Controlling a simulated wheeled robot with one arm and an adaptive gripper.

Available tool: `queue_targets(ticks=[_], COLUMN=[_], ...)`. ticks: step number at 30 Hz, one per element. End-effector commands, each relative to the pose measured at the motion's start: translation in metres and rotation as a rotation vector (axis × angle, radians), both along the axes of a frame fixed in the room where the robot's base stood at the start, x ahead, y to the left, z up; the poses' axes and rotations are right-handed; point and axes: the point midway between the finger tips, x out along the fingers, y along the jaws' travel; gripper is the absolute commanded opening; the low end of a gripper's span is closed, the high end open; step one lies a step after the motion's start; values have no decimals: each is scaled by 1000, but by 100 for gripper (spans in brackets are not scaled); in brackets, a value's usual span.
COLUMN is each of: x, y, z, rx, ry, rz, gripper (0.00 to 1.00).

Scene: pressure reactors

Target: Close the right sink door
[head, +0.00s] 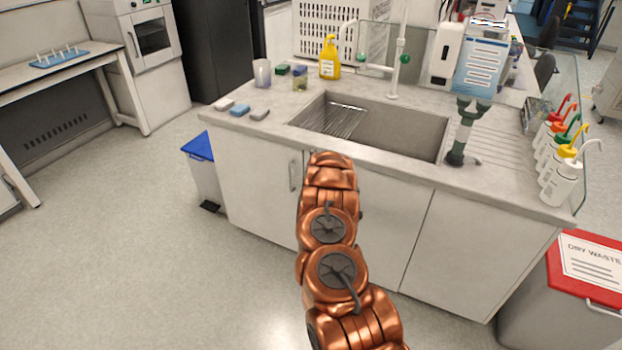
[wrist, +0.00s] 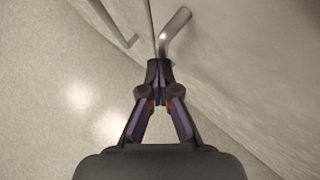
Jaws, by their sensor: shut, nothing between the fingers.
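The sink cabinet stands in front of my arm in the head view. Its right door (head: 391,232) is partly hidden behind my copper arm and looks about flush with the cabinet front; a small gap cannot be ruled out. The left door (head: 262,190) looks shut, with a vertical handle (head: 293,176). In the wrist view my gripper (wrist: 159,66) is shut and empty, its tips close to the seam between the doors. A metal handle (wrist: 176,32) on the right door's face lies just beyond the tips. I cannot tell whether they touch. The head view hides my gripper behind the arm.
The counter (head: 500,178) above holds a sink (head: 400,128), sponges and several wash bottles. A blue-lidded bin (head: 202,165) stands left of the cabinet. A red-lidded dry waste bin (head: 560,300) stands at right. The floor (head: 130,250) at left is clear.

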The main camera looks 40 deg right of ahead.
Motion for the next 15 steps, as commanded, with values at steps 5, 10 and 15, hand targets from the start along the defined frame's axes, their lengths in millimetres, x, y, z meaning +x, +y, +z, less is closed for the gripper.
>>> queue_targets(ticks=[5, 10, 15], x=[6, 6, 4], y=[-12, -16, -19], z=[15, 17, 18], rx=[-14, -15, -19], ry=[-27, -32, -35], rz=[-17, -21, -26], gripper=[0, 0, 0])
